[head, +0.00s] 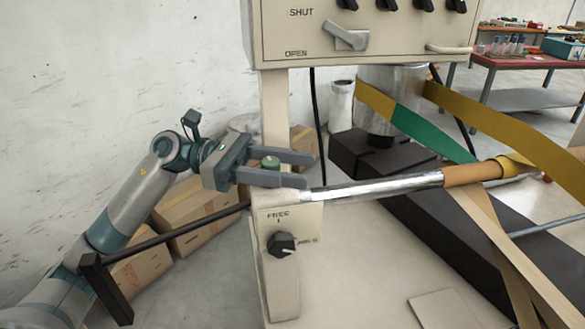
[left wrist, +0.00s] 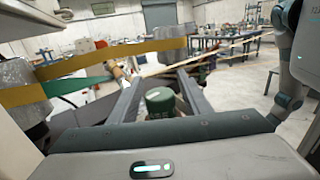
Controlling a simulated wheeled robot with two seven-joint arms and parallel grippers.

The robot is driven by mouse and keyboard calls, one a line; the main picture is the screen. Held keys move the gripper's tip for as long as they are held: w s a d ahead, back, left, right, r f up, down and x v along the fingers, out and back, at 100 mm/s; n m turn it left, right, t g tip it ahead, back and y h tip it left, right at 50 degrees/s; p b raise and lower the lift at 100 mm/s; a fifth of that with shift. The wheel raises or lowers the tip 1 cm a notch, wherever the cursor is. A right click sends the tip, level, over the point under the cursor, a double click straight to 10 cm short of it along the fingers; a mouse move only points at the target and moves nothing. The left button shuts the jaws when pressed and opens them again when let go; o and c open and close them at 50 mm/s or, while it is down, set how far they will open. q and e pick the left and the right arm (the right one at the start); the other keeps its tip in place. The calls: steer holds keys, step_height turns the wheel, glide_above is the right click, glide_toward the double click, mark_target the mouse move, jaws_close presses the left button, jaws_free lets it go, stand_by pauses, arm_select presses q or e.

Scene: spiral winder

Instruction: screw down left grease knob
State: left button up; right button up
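The left grease knob (head: 270,163) is a small green cylinder standing upright by the winder's pale post. My left gripper (head: 306,171) is open, its two grey fingers reaching to the right on either side of the knob. The near finger hides the knob's lower part in the head view. In the left wrist view the green knob (left wrist: 160,101) stands between the two fingers of the left gripper (left wrist: 160,76), with a visible gap on both sides. My right gripper does not show in either view.
A control panel (head: 370,38) with knobs and a lever hangs above the left gripper. A steel bar with an orange sleeve (head: 470,174) runs right from just beyond the fingers. A black dial (head: 281,243) is below. Cardboard boxes (head: 190,210) stand behind the arm.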

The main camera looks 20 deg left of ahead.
mark_target(274, 168)
arm_select(q)
steer(key=shift+a, duration=0.1)
steer(key=shift+s+a+f+b, duration=0.1)
steer(key=shift+a+b, duration=0.2)
steer(key=shift+a, duration=0.15)
steer(key=shift+s+a+f+b, duration=0.15)
steer(key=shift+a+b, duration=0.4)
steer(key=shift+a, duration=0.55)
steer(key=s+a+b, duration=0.2)
steer(key=a+b, duration=0.2)
steer(key=a, duration=1)
steer(key=shift+s+r+b, duration=0.25)
steer(key=shift+s+b, duration=0.05)
steer(key=shift+s, duration=0.1)
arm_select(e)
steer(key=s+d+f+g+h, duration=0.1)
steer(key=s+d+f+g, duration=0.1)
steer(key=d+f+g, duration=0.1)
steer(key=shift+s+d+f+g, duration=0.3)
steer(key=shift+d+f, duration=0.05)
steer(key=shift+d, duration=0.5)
arm_select(q)
steer(key=shift+d, duration=0.1)
